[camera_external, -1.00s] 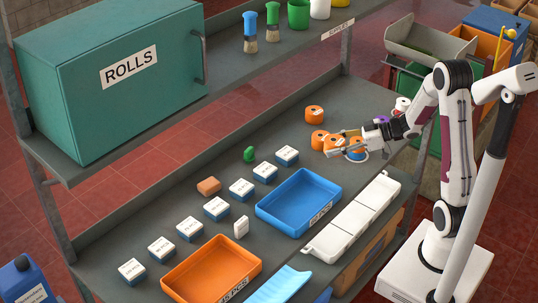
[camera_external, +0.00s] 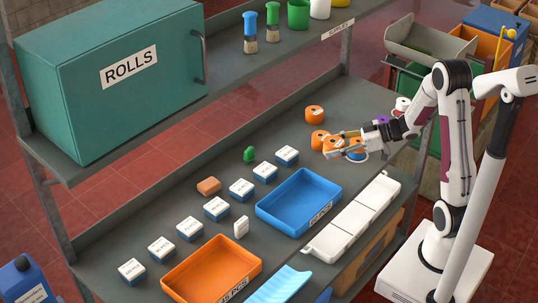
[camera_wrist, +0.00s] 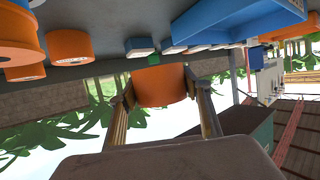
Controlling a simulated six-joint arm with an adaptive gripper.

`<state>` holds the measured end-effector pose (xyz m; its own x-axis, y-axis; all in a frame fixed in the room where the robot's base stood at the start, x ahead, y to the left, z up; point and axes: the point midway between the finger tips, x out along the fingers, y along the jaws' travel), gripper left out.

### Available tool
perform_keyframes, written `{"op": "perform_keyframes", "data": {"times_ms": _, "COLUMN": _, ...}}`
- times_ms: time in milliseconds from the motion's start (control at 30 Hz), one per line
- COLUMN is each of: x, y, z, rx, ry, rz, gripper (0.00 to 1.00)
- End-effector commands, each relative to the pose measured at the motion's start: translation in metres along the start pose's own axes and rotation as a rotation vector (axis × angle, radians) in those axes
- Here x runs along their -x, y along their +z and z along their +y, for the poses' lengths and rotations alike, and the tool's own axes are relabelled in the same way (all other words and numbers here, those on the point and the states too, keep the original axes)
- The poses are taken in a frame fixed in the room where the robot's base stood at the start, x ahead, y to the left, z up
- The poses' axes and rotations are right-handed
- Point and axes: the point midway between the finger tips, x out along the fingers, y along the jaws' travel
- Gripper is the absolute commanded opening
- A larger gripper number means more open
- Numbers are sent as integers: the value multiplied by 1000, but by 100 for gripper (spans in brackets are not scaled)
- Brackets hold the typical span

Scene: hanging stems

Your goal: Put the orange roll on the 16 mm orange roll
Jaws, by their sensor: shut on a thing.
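My gripper (camera_external: 338,145) is shut on an orange roll (camera_external: 331,146) at the right part of the bench. In the wrist view the held orange roll (camera_wrist: 160,86) sits between the two fingertips. Other orange rolls stand close by: one (camera_external: 314,113) behind, and one (camera_external: 318,138) just left of the held one. An orange roll with blue (camera_external: 356,154) is partly hidden beneath my gripper. In the wrist view an orange roll (camera_wrist: 69,46) and a larger orange-and-blue one (camera_wrist: 17,45) stand at the left. I cannot read which is 16 mm.
A blue tray (camera_external: 262,213), an orange tray (camera_external: 170,288) and several labelled white-and-blue blocks (camera_external: 188,229) stand farther left on the bench. White bins (camera_external: 354,216) line the front edge. A teal ROLLS cabinet (camera_external: 70,90) is on the upper shelf.

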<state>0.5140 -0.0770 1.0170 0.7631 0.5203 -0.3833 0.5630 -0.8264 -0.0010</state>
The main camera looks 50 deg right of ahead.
Motion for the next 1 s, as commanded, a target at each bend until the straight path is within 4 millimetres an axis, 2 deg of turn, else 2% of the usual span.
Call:
{"op": "perform_keyframes", "data": {"times_ms": 267, "x": -18, "y": -1, "z": 32, "rx": 4, "ry": -3, "rz": 2, "gripper": 23}}
{"op": "perform_keyframes", "data": {"times_ms": 1000, "x": -57, "y": -20, "z": 167, "rx": -50, "ry": 131, "rz": 2, "gripper": 23}}
